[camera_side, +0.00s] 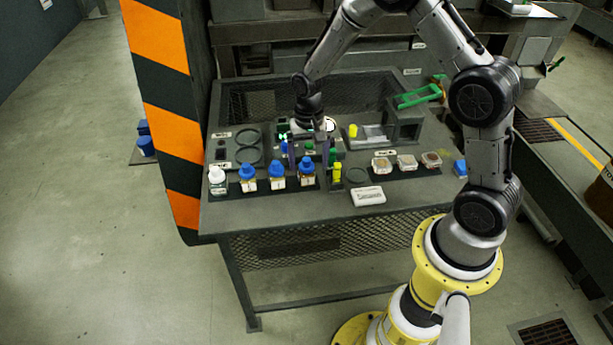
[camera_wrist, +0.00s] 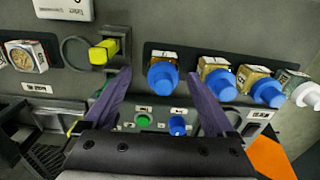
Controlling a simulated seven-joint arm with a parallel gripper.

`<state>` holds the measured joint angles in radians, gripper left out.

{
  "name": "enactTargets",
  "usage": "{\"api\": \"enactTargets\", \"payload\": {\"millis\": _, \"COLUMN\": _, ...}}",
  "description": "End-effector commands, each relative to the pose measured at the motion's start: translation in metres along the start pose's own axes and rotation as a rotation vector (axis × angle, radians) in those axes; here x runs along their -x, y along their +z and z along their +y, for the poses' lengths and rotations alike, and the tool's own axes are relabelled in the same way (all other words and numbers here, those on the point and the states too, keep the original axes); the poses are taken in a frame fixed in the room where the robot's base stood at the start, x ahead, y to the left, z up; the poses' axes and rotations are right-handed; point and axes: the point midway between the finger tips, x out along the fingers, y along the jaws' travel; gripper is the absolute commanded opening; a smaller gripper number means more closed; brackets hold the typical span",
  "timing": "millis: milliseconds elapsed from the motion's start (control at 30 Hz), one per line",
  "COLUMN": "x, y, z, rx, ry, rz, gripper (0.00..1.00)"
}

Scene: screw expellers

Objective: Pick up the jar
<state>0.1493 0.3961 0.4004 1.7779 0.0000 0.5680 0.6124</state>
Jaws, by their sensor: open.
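Several jars stand in a row at the table's front edge in the side view. Three have blue caps: left (camera_side: 247,173), middle (camera_side: 277,171) and right (camera_side: 308,168). One is white-capped (camera_side: 217,176). In the wrist view, a blue-capped jar (camera_wrist: 162,75) shows between and beyond my fingertips. Two other blue-capped jars (camera_wrist: 218,84) (camera_wrist: 268,92) and the white-capped one (camera_wrist: 305,94) are to its right. My gripper (camera_side: 307,150) points down behind the right blue-capped jar. Its purple fingers are apart and empty in the wrist view (camera_wrist: 157,77). I cannot tell which jar is meant.
A yellow piece (camera_side: 337,173) stands right of the jars, beside a round ring (camera_side: 356,176). Three small square containers (camera_side: 406,162) and a white labelled box (camera_side: 368,196) are farther right. A panel with a green button (camera_wrist: 143,120) lies below my fingers in the wrist view.

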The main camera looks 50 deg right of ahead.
Motion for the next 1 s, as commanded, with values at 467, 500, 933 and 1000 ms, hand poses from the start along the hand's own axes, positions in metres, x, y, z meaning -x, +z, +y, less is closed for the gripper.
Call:
{"api": "enactTargets", "payload": {"millis": 467, "x": -0.051, "y": -0.005, "z": -0.005, "rx": 0.000, "ry": 0.000, "rz": 0.000, "gripper": 0.90}}
{"api": "enactTargets", "payload": {"millis": 500, "x": -0.053, "y": -0.005, "z": -0.005, "rx": 0.000, "ry": 0.000, "rz": 0.000, "gripper": 0.90}}
{"api": "enactTargets", "payload": {"millis": 933, "x": -0.054, "y": -0.005, "z": -0.005, "rx": 0.000, "ry": -0.001, "rz": 0.001, "gripper": 0.58}}
{"api": "enactTargets", "payload": {"millis": 1000, "x": -0.054, "y": -0.005, "z": -0.005, "rx": 0.000, "ry": -0.001, "rz": 0.001, "gripper": 0.45}}
